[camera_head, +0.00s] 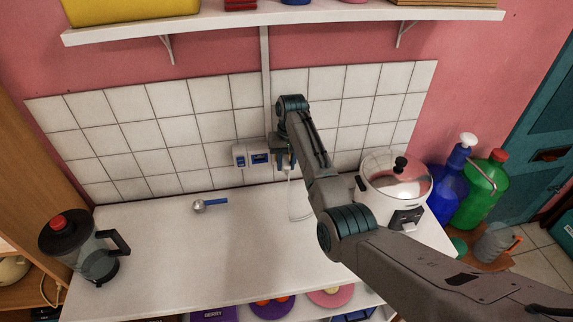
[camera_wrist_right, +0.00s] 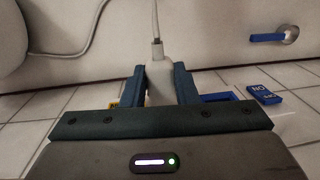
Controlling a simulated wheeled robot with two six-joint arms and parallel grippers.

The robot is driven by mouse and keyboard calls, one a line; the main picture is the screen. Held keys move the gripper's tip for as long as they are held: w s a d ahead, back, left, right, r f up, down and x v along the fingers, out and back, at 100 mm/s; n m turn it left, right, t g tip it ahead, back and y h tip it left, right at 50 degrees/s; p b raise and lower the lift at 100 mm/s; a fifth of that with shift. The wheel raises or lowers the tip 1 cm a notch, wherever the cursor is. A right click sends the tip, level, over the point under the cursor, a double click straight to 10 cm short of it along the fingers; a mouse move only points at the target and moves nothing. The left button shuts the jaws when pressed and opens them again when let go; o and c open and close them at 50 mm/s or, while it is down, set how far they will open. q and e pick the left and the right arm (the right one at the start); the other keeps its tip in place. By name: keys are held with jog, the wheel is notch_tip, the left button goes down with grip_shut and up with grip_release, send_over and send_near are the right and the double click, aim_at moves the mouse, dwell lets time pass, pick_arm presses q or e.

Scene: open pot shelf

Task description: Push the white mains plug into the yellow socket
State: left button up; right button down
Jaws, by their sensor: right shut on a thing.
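The white mains plug (camera_wrist_right: 158,78) is between the fingers of my right gripper (camera_wrist_right: 159,88) in the right wrist view, its white cable running away from the wall. In the head view my right gripper (camera_head: 284,155) is at the tiled wall, just right of the blue socket (camera_head: 260,158), shut on the plug, which is mostly hidden there. A small part of the yellow socket (camera_wrist_right: 114,104) shows beside the left finger in the wrist view; the rest is hidden behind the gripper. I cannot tell whether the plug's pins are in it. My left gripper is not in view.
A blue switch (camera_head: 239,156) is left of the blue socket. A white cooker (camera_head: 381,188) stands right of my right arm. A blue-handled scoop (camera_head: 211,204) lies on the white worktop (camera_head: 190,255). A blender jug (camera_head: 85,250) stands far left. A shelf (camera_head: 290,19) runs above.

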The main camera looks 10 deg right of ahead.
aim_at(287, 162)
jog(key=shift+w+b, duration=0.3)
jog(key=shift+w, duration=0.05)
jog(key=shift+w+r, duration=0.1)
jog(key=shift+w, duration=0.05)
jog(key=shift+c, duration=2.1)
grip_release()
jog(key=shift+d+r+p, duration=0.1)
jog(key=shift+r+p, duration=1.1)
jog(key=shift+r, duration=0.05)
jog(key=shift+w+d+r, duration=0.1)
jog(key=shift+d+r, duration=0.05)
jog(key=shift+r, duration=1.05)
jog(key=shift+d+r, duration=0.1)
jog(key=shift+r, duration=1.1)
jog(key=shift+f, duration=0.1)
